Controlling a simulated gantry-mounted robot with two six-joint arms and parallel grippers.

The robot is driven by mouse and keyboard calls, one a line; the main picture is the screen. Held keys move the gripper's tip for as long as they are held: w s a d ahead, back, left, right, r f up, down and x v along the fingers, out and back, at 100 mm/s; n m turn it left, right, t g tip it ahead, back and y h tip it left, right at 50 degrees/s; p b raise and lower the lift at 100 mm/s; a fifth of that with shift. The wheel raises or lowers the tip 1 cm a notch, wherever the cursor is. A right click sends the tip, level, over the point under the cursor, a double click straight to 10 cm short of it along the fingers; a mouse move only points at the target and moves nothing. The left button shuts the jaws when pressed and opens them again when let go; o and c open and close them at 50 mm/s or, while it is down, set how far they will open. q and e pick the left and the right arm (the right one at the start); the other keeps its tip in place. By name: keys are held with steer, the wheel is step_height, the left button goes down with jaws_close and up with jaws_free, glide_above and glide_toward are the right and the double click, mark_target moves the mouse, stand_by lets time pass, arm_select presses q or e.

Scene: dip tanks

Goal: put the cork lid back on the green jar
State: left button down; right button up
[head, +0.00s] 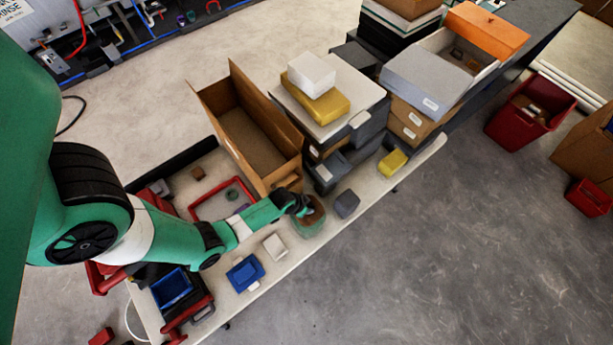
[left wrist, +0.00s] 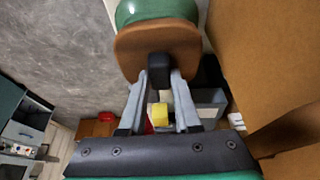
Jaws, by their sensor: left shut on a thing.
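The green jar (head: 309,230) stands on the light bench near its front edge, right of the open cardboard box. The brown cork lid (head: 317,212) is at the jar's mouth. My left gripper (head: 303,208) is shut on the lid's dark knob. In the left wrist view, the fingers (left wrist: 160,84) close on the knob, the cork lid (left wrist: 157,44) lies across the jar's end, and the green jar (left wrist: 150,10) shows beyond it. I cannot tell whether the lid is fully seated. My right gripper is not in view.
The tall open cardboard box (head: 250,140) stands close behind the gripper. A grey block (head: 346,204) sits just right of the jar. A white block (head: 275,247) and a blue tray (head: 244,273) lie to the left. A yellow block (head: 393,162) is farther right.

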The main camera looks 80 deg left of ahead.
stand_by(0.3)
arm_select(q)
steer(key=shift+c, duration=0.3)
jaws_free()
steer(key=shift+r, duration=0.1)
step_height(320, 180, up, 5)
steer(key=p, duration=0.4)
steer(key=shift+f+p, duration=0.2)
steer(key=shift+p, duration=0.15)
steer(key=shift+r+p, duration=0.8)
steer(key=shift+r, duration=0.35)
jaws_close()
